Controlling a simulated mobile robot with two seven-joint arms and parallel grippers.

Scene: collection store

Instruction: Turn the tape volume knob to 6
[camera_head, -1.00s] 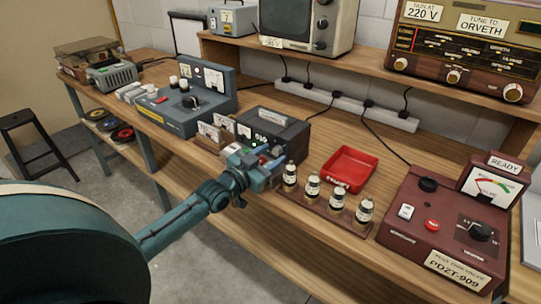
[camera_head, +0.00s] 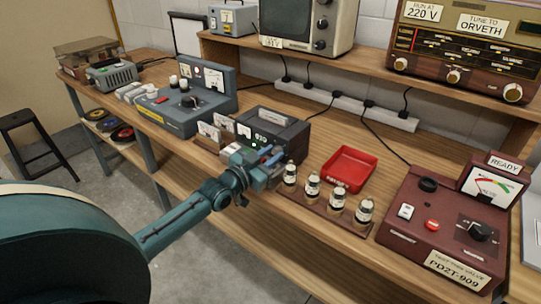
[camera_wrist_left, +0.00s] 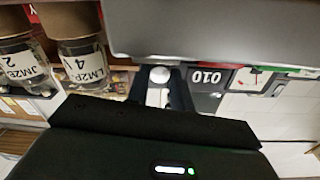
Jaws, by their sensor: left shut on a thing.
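The dark tape unit (camera_head: 273,132) with a small number counter stands on the bench in the head view. My left gripper (camera_head: 267,160) is at its front side. In the left wrist view the unit's counter (camera_wrist_left: 207,77) appears upside down. A small pale round knob (camera_wrist_left: 159,75) shows between the fingers of my left gripper (camera_wrist_left: 160,92), which is shut on it. I take this for the tape volume knob. Its scale and pointer are hidden, so its setting cannot be read. My right gripper is not in view.
Several labelled bottles (camera_head: 312,187) stand in a rack close to the right of my left gripper. A red tray (camera_head: 348,169) lies behind them. A blue-grey device (camera_head: 190,112) is on the left, and a maroon valve tester (camera_head: 440,230) on the right.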

